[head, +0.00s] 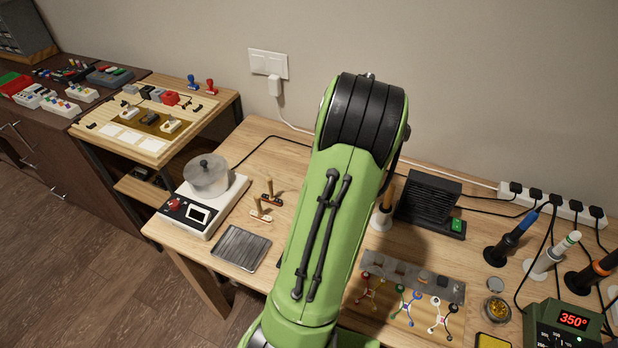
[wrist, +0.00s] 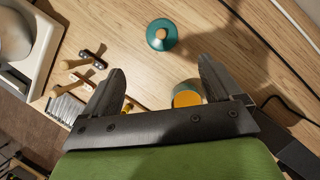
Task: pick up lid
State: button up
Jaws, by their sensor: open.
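A round teal lid (wrist: 160,34) with an orange-brown knob lies on the wooden table in the wrist view. My gripper (wrist: 162,65) is open and empty, its two dark fingers spread below the lid in the picture, apart from it. A teal-rimmed jar (wrist: 187,93) with amber contents shows between the fingers, nearer the right one; its lower part is hidden by my gripper. In the head view my green arm hides the teal lid, the jar and my gripper.
A glass pot with a dark-knobbed cover (head: 206,172) stands on a white hot plate (head: 228,203) at left. Wooden-handled tools (wrist: 92,59) lie near the left finger. A dark fume extractor (head: 430,199) and several soldering irons stand at right. The table around the lid is clear.

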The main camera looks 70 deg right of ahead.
jog(key=b+x, duration=0.2)
jog(key=x, duration=0.8)
jog(key=shift+f+b, duration=0.1)
jog(key=shift+b, duration=0.3)
jog(key=b+x, duration=0.2)
jog(key=x, duration=0.3)
jog(key=shift+s+f, duration=0.1)
jog(key=shift+s, duration=0.1)
jog(key=shift+a, duration=0.1)
jog(key=c, duration=1.3)
jog(key=shift+a, duration=0.1)
